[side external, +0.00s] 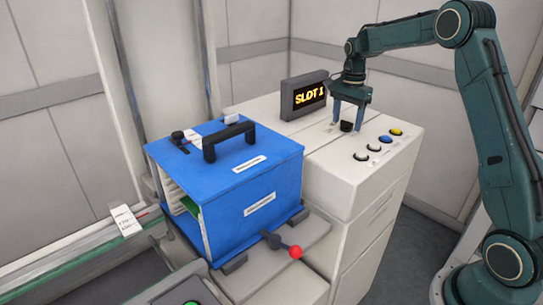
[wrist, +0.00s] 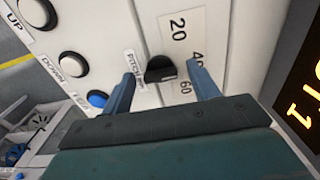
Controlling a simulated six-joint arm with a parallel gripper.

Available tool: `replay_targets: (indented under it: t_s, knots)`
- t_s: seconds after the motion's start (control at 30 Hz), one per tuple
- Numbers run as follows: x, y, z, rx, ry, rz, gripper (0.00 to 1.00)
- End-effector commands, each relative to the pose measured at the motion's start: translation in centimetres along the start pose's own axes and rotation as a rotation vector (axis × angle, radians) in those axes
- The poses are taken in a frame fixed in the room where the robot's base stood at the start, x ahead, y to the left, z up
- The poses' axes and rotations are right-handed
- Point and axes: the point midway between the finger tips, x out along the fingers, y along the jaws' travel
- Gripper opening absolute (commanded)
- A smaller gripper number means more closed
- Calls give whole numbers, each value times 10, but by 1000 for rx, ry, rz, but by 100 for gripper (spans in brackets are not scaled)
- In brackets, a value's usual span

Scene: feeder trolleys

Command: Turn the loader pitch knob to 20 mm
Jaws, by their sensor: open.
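The black pitch knob (wrist: 160,69) sits on the white loader top, beside a partly covered "PITCH" label. Its scale plate (wrist: 177,40) reads 20, 40 and 60. A pale mark on the knob faces right, towards the 40 and 60 side; the exact setting is hard to tell. My gripper (wrist: 163,76) is open, with one blue finger on each side of the knob and visible gaps between. In the side external view my gripper (side external: 347,122) points down over the knob (side external: 346,127). I cannot tell how far down the fingers reach around it.
A display (side external: 304,94) reading "SLOT 1" stands behind the knob. Several push buttons (side external: 373,147) line the top near it, including a blue one (wrist: 97,99). A blue feeder box (side external: 230,190) with a black handle and a red-tipped lever (side external: 295,252) stand to the left.

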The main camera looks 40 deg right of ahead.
Motion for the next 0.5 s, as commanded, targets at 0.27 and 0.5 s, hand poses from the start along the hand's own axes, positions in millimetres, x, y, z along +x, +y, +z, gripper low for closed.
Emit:
replay_targets:
  t_s: [0.27, 0.5]
  knots:
    - [0, 0, 0, 0, 0, 0, 31]
    - [0, 0, 0, -3, 0, 1, 15]
